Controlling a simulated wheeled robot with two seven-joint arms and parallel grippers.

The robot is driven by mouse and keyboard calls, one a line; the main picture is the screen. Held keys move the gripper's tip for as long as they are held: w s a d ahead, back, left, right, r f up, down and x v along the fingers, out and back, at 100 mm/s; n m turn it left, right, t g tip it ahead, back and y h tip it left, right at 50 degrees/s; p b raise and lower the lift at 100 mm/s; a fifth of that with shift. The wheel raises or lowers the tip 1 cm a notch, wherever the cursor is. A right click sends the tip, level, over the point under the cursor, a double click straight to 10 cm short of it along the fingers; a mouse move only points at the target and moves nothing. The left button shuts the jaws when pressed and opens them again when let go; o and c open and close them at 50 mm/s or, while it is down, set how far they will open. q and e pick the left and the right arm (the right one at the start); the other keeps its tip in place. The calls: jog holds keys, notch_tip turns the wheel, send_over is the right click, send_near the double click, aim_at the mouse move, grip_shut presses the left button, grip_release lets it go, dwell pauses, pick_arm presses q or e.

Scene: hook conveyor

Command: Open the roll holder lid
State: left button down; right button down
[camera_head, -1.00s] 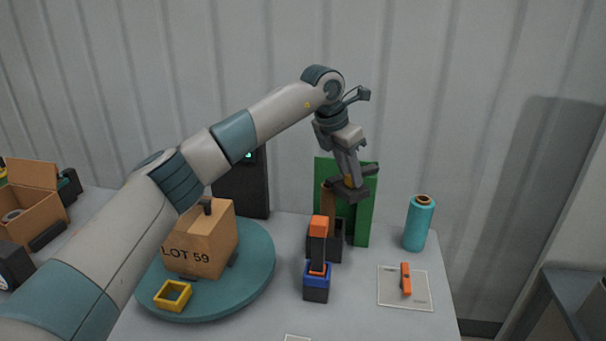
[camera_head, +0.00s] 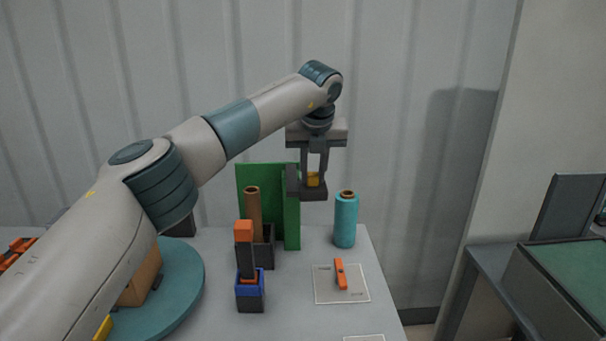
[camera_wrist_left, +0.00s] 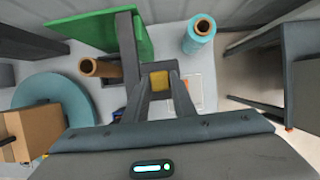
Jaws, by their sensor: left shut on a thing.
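The roll holder has a green panel (camera_head: 291,225) and a dark base (camera_head: 264,252), with a brown cardboard tube (camera_head: 254,212) upright in front of the panel. My left gripper (camera_head: 313,179) is to the right of the panel, pointing down. It is shut on the yellow grip of a dark grey bar, which seems to be the lid (camera_head: 293,181). In the left wrist view the yellow grip (camera_wrist_left: 160,81) sits between the fingers and the dark bar (camera_wrist_left: 128,50) runs beside the green panel (camera_wrist_left: 95,32). The bar's joint with the holder is unclear. My right gripper is not in view.
A turquoise roll (camera_head: 345,222) stands to the right of the holder. An orange tool (camera_head: 341,274) lies on a white sheet (camera_head: 325,295). A blue-and-black stand (camera_head: 250,290) with an orange-topped piece is in front. A teal turntable (camera_head: 188,295) carries a cardboard box (camera_head: 140,280).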

pick_arm(q)
jog(key=shift+w+d+r+n, duration=0.1)
jog(key=shift+w+d+n, duration=0.15)
jog(key=shift+d+n, duration=0.15)
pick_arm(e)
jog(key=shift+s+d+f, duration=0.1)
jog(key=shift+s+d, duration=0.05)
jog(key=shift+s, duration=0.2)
pick_arm(q)
jog(key=c, duration=1.5)
grip_release()
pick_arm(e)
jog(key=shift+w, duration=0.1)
